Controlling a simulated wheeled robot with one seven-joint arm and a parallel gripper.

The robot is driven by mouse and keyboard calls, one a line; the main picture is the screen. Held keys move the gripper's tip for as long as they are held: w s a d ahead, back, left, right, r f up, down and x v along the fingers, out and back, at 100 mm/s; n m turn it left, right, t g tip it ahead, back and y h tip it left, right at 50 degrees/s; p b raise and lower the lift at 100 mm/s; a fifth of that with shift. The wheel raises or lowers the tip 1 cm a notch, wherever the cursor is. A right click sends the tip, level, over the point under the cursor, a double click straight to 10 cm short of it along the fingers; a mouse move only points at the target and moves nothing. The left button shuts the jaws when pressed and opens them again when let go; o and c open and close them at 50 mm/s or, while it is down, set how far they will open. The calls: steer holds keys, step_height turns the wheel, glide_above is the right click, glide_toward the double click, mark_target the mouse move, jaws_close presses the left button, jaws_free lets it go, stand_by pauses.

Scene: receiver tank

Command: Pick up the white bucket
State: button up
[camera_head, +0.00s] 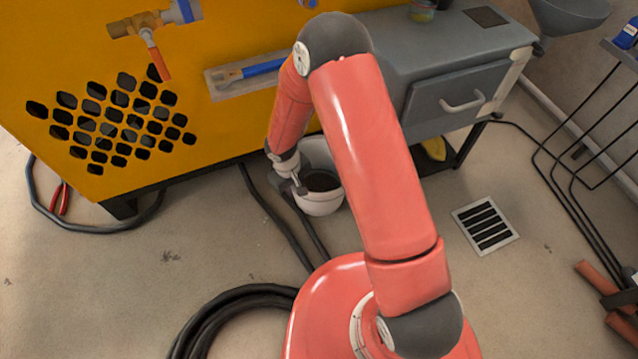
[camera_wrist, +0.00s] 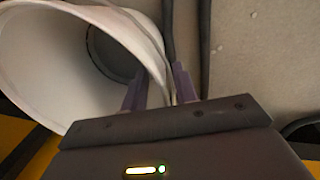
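The white bucket (camera_head: 320,201) is on the floor in front of the yellow machine, in the head view. Its inside looks dark at the bottom, and my arm hides its right part. My gripper (camera_head: 297,187) is at the bucket's left side, pointing down. In the wrist view the bucket (camera_wrist: 50,60) fills the upper left, with its open mouth showing. My gripper's two purple-grey fingers (camera_wrist: 160,88) are on either side of the bucket's wall, near its rim. I cannot tell whether both fingers press on the wall.
The yellow machine (camera_head: 60,60) stands close behind the bucket. A grey workbench (camera_head: 440,45) with a drawer is at the right. Black hoses (camera_head: 240,300) lie on the floor to the left and in front. A floor drain (camera_head: 485,226) is at the right, with bare floor around it.

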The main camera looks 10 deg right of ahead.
jaws_close()
steer(key=shift+w, duration=0.1)
stand_by(1.3)
